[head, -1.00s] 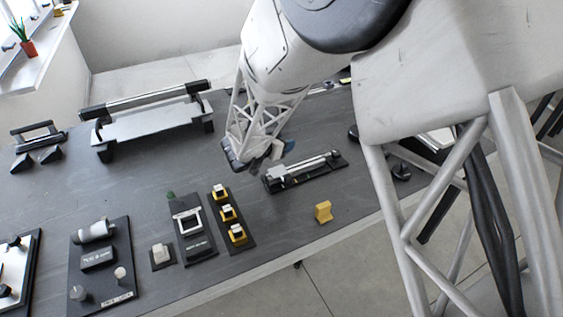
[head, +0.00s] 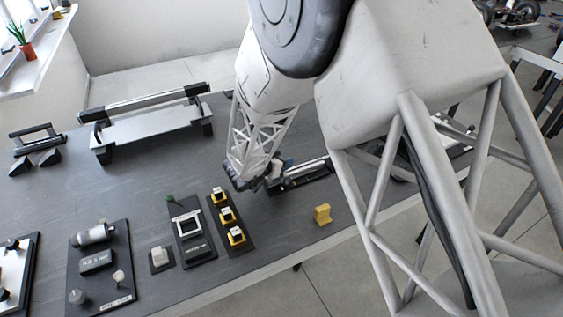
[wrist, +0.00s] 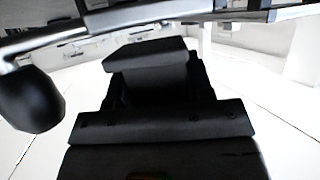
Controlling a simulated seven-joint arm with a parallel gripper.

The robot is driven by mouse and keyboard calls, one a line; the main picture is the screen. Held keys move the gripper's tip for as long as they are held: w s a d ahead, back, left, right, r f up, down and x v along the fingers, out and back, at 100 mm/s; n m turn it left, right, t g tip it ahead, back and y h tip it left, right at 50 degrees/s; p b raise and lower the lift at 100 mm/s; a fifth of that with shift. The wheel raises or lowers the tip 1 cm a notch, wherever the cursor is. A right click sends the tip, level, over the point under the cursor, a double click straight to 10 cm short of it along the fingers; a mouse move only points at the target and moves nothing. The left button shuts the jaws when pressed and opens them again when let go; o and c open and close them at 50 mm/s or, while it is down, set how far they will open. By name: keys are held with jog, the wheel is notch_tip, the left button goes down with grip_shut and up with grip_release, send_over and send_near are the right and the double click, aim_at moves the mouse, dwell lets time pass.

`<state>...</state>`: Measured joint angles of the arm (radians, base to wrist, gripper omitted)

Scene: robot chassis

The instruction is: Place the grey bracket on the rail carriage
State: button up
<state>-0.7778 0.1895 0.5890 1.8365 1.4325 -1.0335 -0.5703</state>
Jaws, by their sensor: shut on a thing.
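The rail (head: 310,170) is a silver rod on a dark base, near the middle of the table in the head view. My gripper (head: 270,184) is low at the rail's left end, where the carriage was visible earlier; the arm now covers that spot. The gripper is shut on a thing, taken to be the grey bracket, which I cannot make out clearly. In the wrist view, dark gripper parts (wrist: 150,65) fill the middle, and a silver rod (wrist: 140,15) crosses the top. Whether the bracket touches the carriage cannot be told.
A yellow block (head: 323,214) stands right of the gripper, near the table's front edge. A dark strip with several yellow pieces (head: 228,216) and a panel with a white frame (head: 188,226) lie to the lower left. A long rail stand (head: 150,124) is at the back left.

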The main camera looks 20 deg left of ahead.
jog(key=shift+f, duration=0.45)
jog(key=shift+f, duration=0.15)
jog(key=o, duration=0.9)
jog(key=shift+o, duration=0.2)
jog(key=shift+s+r, duration=0.1)
jog(key=shift+r, duration=0.1)
jog(key=v, duration=1.1)
jog(key=shift+s+a, duration=0.2)
jog(key=shift+s, duration=0.1)
jog(key=shift+r, duration=0.1)
